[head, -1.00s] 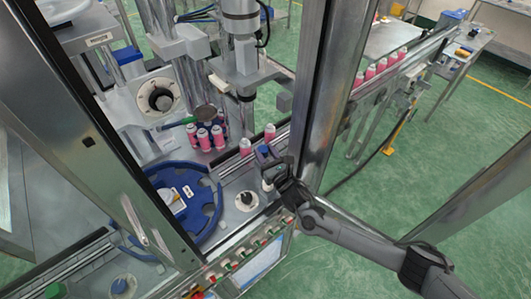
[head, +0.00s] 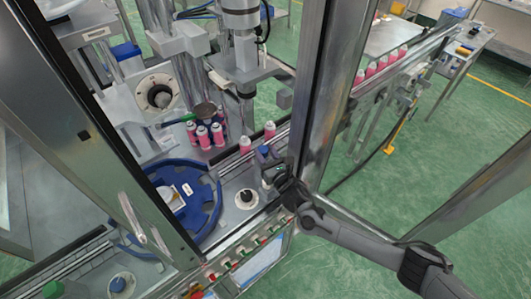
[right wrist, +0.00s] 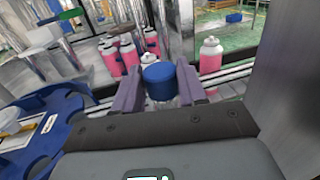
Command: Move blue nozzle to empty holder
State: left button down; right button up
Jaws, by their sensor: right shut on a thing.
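The blue nozzle (right wrist: 158,75) has a round blue top and sits between the two purple-grey fingers of my right gripper (right wrist: 157,90) in the right wrist view. The gripper is shut on it. In the head view my right gripper (head: 266,158) is at the right edge of the machine deck, close to the conveyor, with the blue top (head: 264,150) showing between its fingers. The nozzle's lower part is mostly hidden. A white disc with a dark centre (head: 245,198) sits on the deck left of the gripper; I cannot tell whether it is the empty holder. My left gripper is not in view.
A blue rotary ring (head: 213,205) lies left of the disc. A blue-centred disc (head: 121,283) is at lower left.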

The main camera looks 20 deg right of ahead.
jog(key=shift+f+b, duration=0.5)
jog(key=shift+f, duration=0.35)
dwell(0.3)
jog(key=o, duration=1.2)
jog(key=shift+s, duration=0.1)
jog(key=shift+s+d, duration=0.2)
jog(key=shift+s, duration=1.55)
jog(key=shift+s+d, duration=0.2)
jog(key=shift+s, duration=1.55)
jog(key=shift+s+d, duration=0.2)
jog(key=shift+s, duration=1.55)
jog(key=shift+f, duration=0.1)
